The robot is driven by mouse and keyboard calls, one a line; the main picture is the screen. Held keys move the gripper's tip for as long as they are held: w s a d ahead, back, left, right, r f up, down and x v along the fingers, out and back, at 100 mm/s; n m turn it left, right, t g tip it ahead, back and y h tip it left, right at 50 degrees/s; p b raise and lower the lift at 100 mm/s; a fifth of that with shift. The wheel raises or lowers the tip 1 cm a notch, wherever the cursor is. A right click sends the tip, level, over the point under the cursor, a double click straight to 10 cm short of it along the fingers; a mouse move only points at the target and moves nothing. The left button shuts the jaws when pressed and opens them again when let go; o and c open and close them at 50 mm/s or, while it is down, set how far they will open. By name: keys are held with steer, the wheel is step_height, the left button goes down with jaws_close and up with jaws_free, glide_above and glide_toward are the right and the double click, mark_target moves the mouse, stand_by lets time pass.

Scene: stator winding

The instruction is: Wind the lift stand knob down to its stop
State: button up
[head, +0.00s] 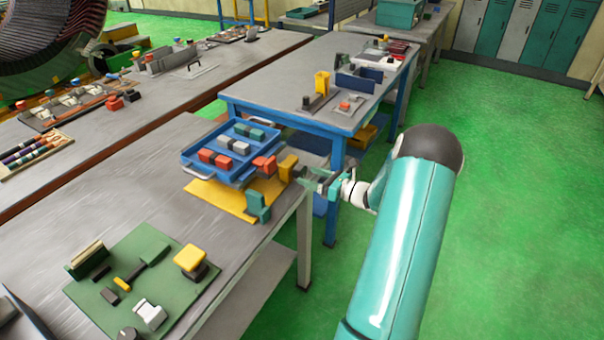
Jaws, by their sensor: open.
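The lift stand is at the right edge of the near bench, with a yellow base plate (217,196) under a raised blue tray (190,152). The tray holds red, grey and teal blocks. At its right end are a red block-like part (264,166) and an upright yellow part (287,167). I cannot tell for sure which of these is the knob. A teal post-like part (257,206) stands at the plate's front right corner. My gripper (303,173) is open beside the yellow part, on its right. Whether the fingers surround or touch it is too small to tell.
A green mat (130,255) with a yellow-topped block (190,258) and small tools lies at the front of the bench. A blue-legged table (290,95) with fixtures stands behind. Green floor (520,200) is clear to the right.

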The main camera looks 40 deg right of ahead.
mark_target(304, 173)
steer(key=x, duration=0.3)
steer(key=shift+w+a, duration=0.1)
steer(key=shift+w, duration=0.2)
steer(key=shift+c, duration=0.4)
steer(key=c, duration=0.9)
